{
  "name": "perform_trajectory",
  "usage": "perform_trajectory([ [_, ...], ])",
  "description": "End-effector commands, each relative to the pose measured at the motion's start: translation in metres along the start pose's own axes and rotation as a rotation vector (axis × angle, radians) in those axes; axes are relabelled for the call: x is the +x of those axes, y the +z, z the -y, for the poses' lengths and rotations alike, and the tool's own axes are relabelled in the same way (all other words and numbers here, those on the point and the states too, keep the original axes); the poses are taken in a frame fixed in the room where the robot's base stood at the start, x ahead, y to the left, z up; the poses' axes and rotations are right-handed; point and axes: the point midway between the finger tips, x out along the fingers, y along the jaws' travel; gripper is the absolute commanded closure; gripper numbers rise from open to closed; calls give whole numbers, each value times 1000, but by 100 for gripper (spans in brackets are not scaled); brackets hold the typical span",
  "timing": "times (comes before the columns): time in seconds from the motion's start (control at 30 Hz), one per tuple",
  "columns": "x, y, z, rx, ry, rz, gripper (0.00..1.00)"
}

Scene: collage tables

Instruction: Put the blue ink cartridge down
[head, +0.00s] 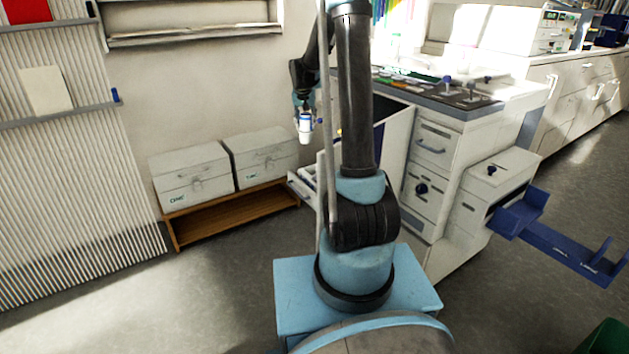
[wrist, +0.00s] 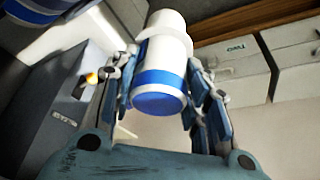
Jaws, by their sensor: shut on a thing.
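The blue ink cartridge (wrist: 163,65) is a white cylinder with a blue band and a blue end. My gripper (wrist: 165,85) is shut on it, with one finger on each side. In the head view the cartridge (head: 305,127) hangs from my gripper (head: 306,112) in the air, left of the white machine (head: 430,150). It is apart from any surface that I can see. My arm hides part of the machine's left side.
Two white boxes (head: 190,172) (head: 264,153) sit on a low wooden shelf (head: 232,211) by the wall. An open tray or drawer (head: 303,187) juts from the machine's left side. A blue tray (head: 565,245) sticks out at right. The floor (head: 130,300) at front left is clear.

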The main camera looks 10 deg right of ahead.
Motion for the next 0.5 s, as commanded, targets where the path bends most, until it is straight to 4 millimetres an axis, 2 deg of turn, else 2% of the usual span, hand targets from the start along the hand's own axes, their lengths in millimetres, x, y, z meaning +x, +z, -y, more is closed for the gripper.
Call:
perform_trajectory([
  [0.1, 2, -4, -13, 14, 6, 0, 86],
  [0.27, 3, -6, -24, 21, 9, 0, 86],
  [0.5, 5, 8, -36, -98, -41, 0, 86],
])
